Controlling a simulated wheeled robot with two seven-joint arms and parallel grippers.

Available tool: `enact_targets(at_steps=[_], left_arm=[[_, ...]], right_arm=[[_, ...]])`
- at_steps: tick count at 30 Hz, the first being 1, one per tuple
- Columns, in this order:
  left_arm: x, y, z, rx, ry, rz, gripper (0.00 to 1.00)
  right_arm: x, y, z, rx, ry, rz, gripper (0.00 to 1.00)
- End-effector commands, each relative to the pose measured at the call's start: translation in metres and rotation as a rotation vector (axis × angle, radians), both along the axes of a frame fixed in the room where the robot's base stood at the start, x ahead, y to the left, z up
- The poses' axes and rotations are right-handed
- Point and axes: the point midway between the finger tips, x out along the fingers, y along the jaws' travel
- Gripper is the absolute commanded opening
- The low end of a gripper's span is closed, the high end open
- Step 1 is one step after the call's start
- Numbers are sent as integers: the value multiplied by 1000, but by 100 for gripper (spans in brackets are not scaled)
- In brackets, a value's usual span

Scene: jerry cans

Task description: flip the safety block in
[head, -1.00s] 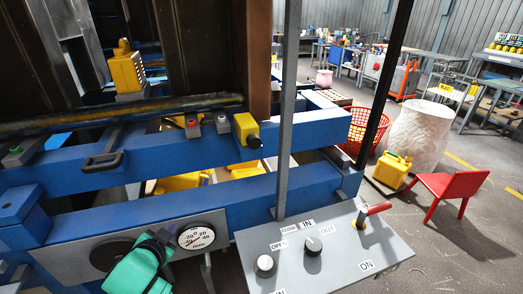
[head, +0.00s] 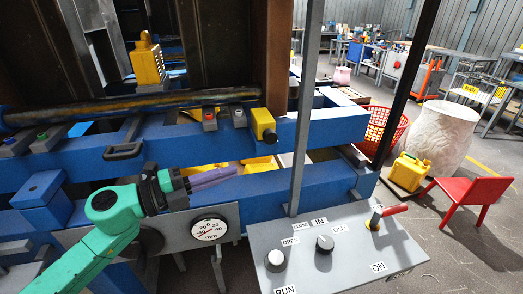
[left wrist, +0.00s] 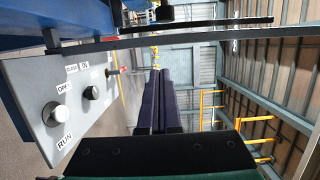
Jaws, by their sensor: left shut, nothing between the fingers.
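The grey control panel (head: 300,268) stands at the front right. Its middle knob (head: 325,243) has IN and OUT labels near it; I cannot tell clearly which way it points. It also shows in the left wrist view (left wrist: 91,92). A yellow block with a dark knob (head: 263,124) sits on the blue beam; I cannot tell whether it is the safety block. My left gripper (head: 236,171) is shut and empty, its purple fingers pointing right in front of the lower blue beam, left of and apart from the panel. Its fingers (left wrist: 158,82) also show in the left wrist view.
The panel also carries a left knob (head: 276,260) above RUN and a red lever (head: 390,211) above ON. A grey post (head: 305,110) rises behind the panel. A round gauge (head: 209,230) sits below my left gripper. A red chair (head: 470,192) stands right.

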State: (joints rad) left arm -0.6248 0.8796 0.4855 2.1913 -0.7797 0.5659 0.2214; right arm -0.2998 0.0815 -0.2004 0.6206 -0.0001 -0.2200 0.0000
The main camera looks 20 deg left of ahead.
Motion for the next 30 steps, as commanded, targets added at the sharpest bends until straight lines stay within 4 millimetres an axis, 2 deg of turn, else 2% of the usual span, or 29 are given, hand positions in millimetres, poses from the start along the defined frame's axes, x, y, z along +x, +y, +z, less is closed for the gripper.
enact_targets(at_steps=[5,11,19,24,30], left_arm=[[11,-10,3,-2,-2,-2,0],[37,-35,5,-1,-5,-1,0],[73,-68,8,-5,-5,3,0],[97,-53,4,-4,-1,6,0],[106,-47,1,-3,0,2,0]], right_arm=[[0,0,5,0,0,0,57],[0,0,17,0,0,-1,57],[0,0,41,0,0,-1,57],[0,0,50,1,0,-1,57],[0,1,52,1,0,-1,57]])
